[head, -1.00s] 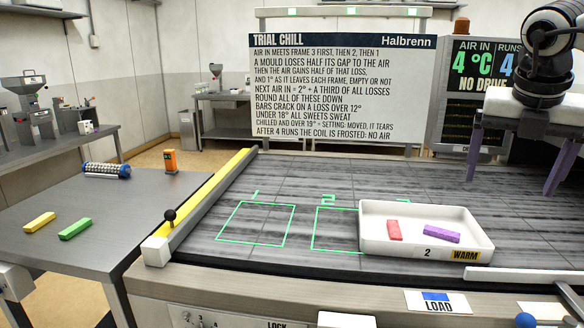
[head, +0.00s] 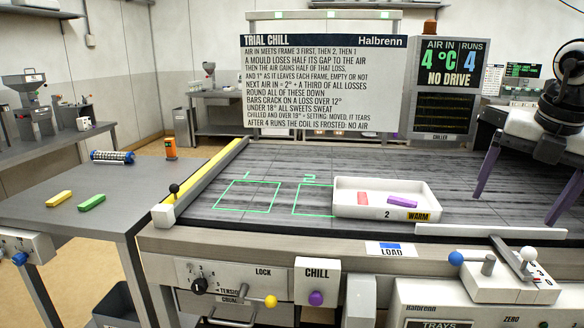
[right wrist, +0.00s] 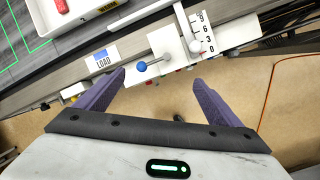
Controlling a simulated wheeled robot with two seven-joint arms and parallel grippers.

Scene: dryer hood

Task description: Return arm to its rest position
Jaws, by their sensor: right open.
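My right gripper (head: 515,208) shows at the right of the head view, its two purple fingers pointing down and spread apart with nothing between them. It is to the right of a white tray marked 2 and WARM (head: 375,212), clear of it. The open fingers also show in the right wrist view (right wrist: 158,76), over the front edge of the bench. The tray holds a red bar (head: 362,198) and a purple bar (head: 402,201). My left gripper is in neither view.
The dark belt bench (head: 330,160) has green frames 1 and 2. A blue-knobbed lever (head: 456,258) and a white-knobbed lever (head: 528,255) stand at its front right. A side table (head: 75,225) at left holds yellow and green bars. A sign stands behind.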

